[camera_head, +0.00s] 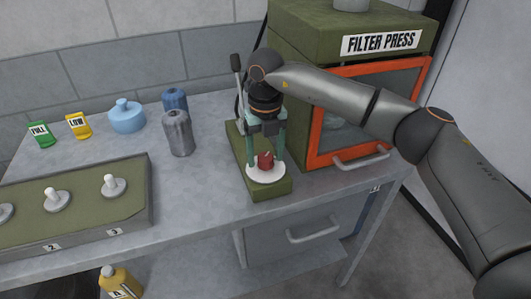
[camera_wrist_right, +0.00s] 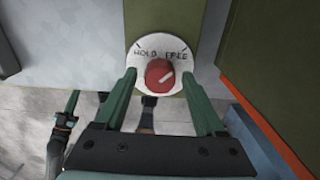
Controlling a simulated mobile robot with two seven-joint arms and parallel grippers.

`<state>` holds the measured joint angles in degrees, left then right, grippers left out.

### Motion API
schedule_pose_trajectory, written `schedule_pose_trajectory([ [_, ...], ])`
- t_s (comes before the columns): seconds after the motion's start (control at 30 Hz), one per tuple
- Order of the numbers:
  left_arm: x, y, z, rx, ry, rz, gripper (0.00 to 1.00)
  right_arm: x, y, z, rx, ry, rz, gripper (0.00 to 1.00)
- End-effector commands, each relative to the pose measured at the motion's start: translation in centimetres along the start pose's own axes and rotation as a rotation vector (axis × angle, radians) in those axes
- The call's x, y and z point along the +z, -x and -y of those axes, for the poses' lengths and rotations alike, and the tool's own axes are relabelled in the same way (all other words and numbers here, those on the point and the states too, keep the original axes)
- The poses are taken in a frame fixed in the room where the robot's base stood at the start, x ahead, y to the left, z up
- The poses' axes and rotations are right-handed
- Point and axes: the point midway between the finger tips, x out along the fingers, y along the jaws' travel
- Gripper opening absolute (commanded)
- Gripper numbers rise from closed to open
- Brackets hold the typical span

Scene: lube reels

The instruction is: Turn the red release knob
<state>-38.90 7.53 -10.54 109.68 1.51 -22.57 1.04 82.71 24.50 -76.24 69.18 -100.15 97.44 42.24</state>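The red release knob (camera_head: 265,160) sits on a round white dial (camera_head: 259,177) at the front of a green base (camera_head: 270,192). In the right wrist view the knob (camera_wrist_right: 159,73) carries a white mark slanting up to the right, below the words HOLD and FREE on the dial (camera_wrist_right: 143,43). My right gripper (camera_head: 266,150) points down over it, its green fingers on either side. It is open, with gaps between fingers and knob. A dark arm part with a green tip (camera_wrist_right: 63,120), possibly my left gripper, shows at lower left in that view; its opening is unclear.
A filter press (camera_head: 285,75) with an orange-framed door stands close at the right. An upright lever (camera_head: 237,68) rises behind the base.

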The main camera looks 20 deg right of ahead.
Motion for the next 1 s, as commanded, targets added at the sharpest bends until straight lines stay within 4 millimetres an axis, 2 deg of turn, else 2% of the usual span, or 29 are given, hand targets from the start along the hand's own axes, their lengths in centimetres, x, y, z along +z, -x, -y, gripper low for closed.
schedule_pose_trajectory([
  [0.27,0.0,0.0,0.0,0.000,0.000,0.000,0.00,0.0,-0.1,0.0,0.000,0.002,-0.002,0.78],
  [0.43,0.1,-0.1,0.0,0.000,0.000,0.000,0.00,0.0,1.2,0.0,0.001,0.002,0.001,0.78],
  [0.8,0.6,-0.5,0.0,0.000,0.000,0.000,0.00,0.1,9.0,-0.1,0.000,0.001,0.003,0.78],
  [1.0,0.6,-0.6,0.0,0.000,0.000,0.000,0.00,0.0,11.7,0.0,0.000,0.001,0.001,0.78],
])
